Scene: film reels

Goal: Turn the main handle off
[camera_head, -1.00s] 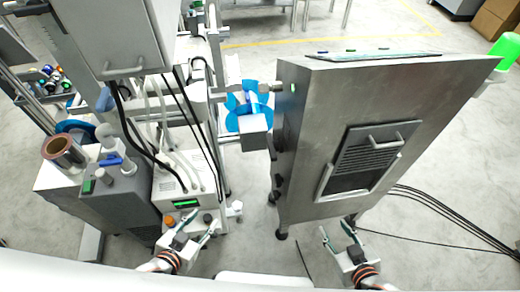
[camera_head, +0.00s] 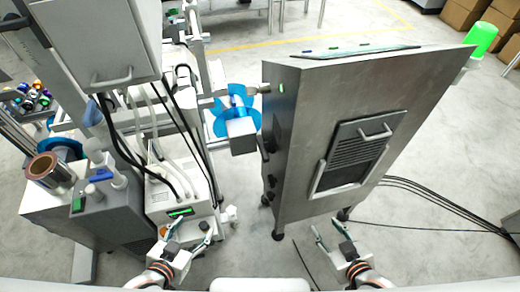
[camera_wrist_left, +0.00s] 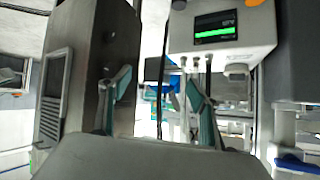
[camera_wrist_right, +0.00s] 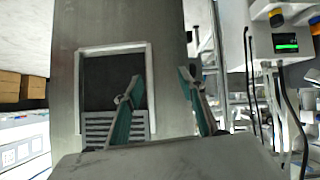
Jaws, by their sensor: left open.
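A blue lever handle (camera_head: 100,176) sits on pale pipework on top of the grey unit (camera_head: 118,212) at the left of the head view. The grey wall box at the upper left has a light bar handle (camera_head: 112,78). The steel cabinet's louvred panel has another bar handle (camera_head: 376,132). I cannot tell for sure which is the main handle. My left gripper (camera_head: 189,230) is open and empty, in front of the white box with a green display (camera_head: 180,212). My right gripper (camera_head: 331,228) is open and empty, low in front of the steel cabinet (camera_head: 310,150). Neither gripper appears to touch a handle.
A copper-coloured roll (camera_head: 48,168) stands on the unit's left end. Blue reels (camera_head: 224,122) hang between the machine and the cabinet. Black cables (camera_head: 440,205) lie on the floor at the right.

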